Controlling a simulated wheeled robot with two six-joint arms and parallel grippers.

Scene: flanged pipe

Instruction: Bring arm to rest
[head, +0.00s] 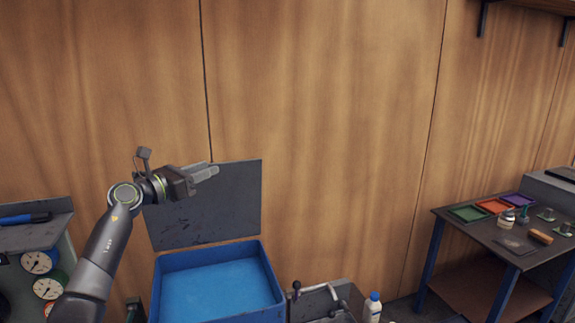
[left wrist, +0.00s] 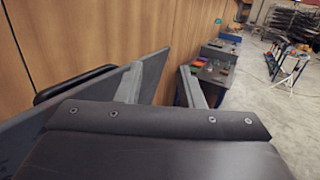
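My left gripper (head: 208,172) is raised in front of the wooden wall, with its fingers pointing right, above the blue bin and in front of the dark panel's upper edge. In the left wrist view its two fingers (left wrist: 160,88) stand apart with nothing between them. My right arm and gripper do not show in either view.
A blue bin (head: 157,290) stands below, with a dark grey panel (head: 215,215) upright behind it. A bench (head: 495,235) with coloured trays stands at the right. A white bottle (head: 373,308) is at the lower edge. A gauge panel (head: 40,240) is at left.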

